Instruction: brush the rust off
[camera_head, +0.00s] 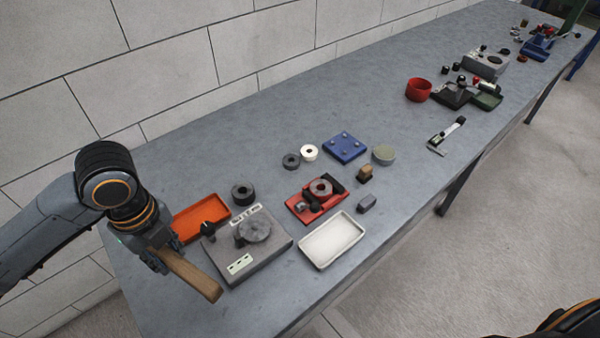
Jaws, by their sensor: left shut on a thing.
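My left gripper (158,252) comes in from the left and is shut on a wooden brush (196,278). The brush slants down to the right, over the near left corner of a grey block and the table's edge. Its bristles cannot be made out. The grey block (222,262) carries a round dark grey part (254,230), a black knob (208,229) and pale labels. The brush is left of the round part and apart from it. I cannot tell rust on any surface at this size. My right gripper is not in view.
An orange tray (188,233) lies behind the block. A white tray (333,240) and a red fixture (299,209) with a ring are to its right. Dark rings, a blue plate (345,146) and a red bowl (418,90) stand farther along the grey table (250,130).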

